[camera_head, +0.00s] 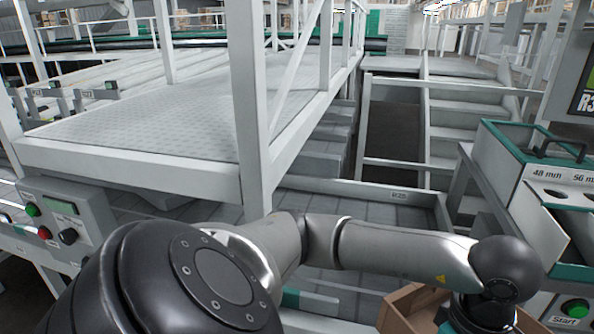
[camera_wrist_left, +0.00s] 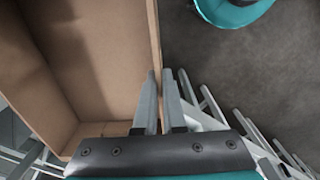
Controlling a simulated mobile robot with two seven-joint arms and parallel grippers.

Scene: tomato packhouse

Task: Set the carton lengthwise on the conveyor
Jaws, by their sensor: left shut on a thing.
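The carton (camera_head: 408,308) is an open brown cardboard box at the bottom right of the head view, partly cut off and partly hidden by my left arm. In the left wrist view the carton (camera_wrist_left: 95,60) fills the left side, and the part of its inside that shows is empty. My left gripper (camera_wrist_left: 161,76) is shut on one upright side wall of the carton. In the head view its fingers are hidden below the wrist. The grey conveyor (camera_head: 345,190) lies behind my left arm, with a small label on its far rail. My right gripper is not in view.
A white railed platform (camera_head: 150,110) stands at left and steps (camera_head: 455,125) rise behind the conveyor. A sizing bench (camera_head: 522,205) with a green start button is close at right. A control box (camera_head: 62,225) is at left. The visible conveyor bed looks clear.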

